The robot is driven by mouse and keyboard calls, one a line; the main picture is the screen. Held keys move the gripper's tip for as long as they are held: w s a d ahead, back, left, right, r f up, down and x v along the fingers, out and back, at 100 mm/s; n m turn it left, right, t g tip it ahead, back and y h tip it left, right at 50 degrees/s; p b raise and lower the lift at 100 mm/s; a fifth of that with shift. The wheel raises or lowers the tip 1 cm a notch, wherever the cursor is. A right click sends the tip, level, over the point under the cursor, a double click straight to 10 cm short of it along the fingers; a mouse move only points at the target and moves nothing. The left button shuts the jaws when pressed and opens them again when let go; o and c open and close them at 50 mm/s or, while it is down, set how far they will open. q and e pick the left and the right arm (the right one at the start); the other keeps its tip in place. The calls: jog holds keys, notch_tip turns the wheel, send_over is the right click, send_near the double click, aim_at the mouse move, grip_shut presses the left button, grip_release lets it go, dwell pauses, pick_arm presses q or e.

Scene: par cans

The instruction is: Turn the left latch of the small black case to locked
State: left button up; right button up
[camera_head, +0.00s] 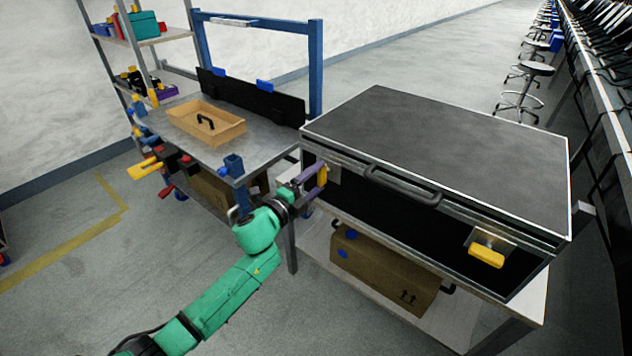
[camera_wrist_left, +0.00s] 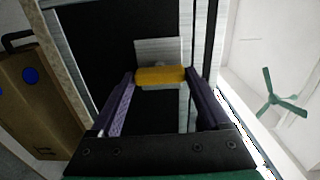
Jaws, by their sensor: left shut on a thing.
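The small black case (camera_head: 440,150) stands on a table with its lid down and a dark handle (camera_head: 403,186) on its front. Its left latch (camera_head: 322,175) is a yellow handle standing about upright, with a metal plate behind it. The right latch (camera_head: 487,257) is yellow and lies about level. My left gripper (camera_head: 317,180) is at the left latch. In the left wrist view the yellow left latch (camera_wrist_left: 160,76) lies between the two purple fingers, which are shut on it. My right gripper is not in view.
A cardboard box (camera_head: 385,270) sits on the shelf under the case. To the left is a workbench (camera_head: 190,140) with a wooden tray (camera_head: 207,122) and a blue frame. Stools stand at the far right.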

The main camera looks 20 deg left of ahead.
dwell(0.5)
pick_arm(q)
jog(key=o, duration=1.2)
jog(key=shift+s, duration=0.1)
jog(key=v, duration=1.4)
jog(key=shift+s+f, duration=0.1)
jog(key=shift+s, duration=0.05)
